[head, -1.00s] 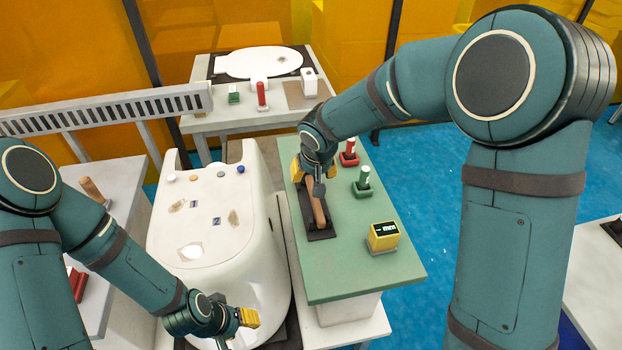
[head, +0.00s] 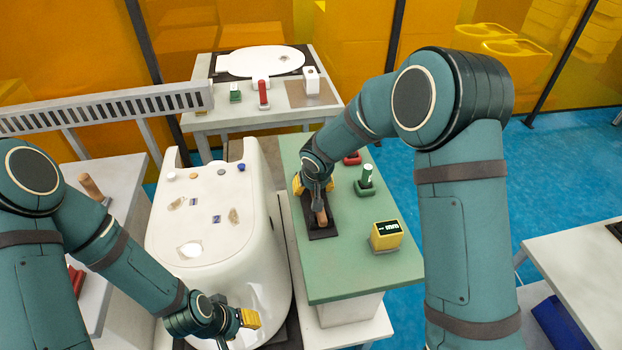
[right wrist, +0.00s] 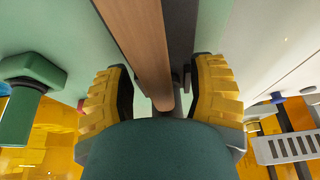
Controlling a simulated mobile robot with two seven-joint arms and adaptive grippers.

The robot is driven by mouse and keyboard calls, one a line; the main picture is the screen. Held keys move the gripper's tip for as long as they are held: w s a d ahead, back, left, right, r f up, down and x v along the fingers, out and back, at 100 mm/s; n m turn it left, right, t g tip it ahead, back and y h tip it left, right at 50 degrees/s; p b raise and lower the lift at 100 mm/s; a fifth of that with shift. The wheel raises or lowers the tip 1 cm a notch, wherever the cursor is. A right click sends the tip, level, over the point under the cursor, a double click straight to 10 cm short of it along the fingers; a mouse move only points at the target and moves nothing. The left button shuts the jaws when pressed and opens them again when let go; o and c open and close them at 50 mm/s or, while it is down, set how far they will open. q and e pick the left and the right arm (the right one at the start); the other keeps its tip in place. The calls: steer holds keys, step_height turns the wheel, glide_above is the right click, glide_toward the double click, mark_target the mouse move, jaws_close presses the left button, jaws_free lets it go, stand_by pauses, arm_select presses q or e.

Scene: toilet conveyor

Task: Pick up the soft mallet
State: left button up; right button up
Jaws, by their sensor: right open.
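The soft mallet shows as a brown wooden handle (head: 321,215) lying over a dark tray (head: 322,232) on the green table top; its head is hidden or not clear. In the right wrist view the handle (right wrist: 143,40) runs from the top edge down between my fingers. My right gripper (right wrist: 160,92) is open, with one yellow finger on each side of the handle; I cannot tell whether either touches it. In the head view my right gripper (head: 313,187) is over the tray. My left gripper (head: 247,318) is low, by the white toilet body, its jaw state unclear.
The white toilet body (head: 265,255) stands left of the green table (head: 350,275). A green-handled tool (head: 368,175), a red holder (head: 353,158) and a yellow display box (head: 385,236) stand right of the tray. A back table holds a white lid (head: 255,62).

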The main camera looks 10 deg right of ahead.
steer(key=shift+f+b, duration=0.25)
steer(key=shift+b, duration=0.3)
stand_by(0.5)
jaws_close()
stand_by(0.4)
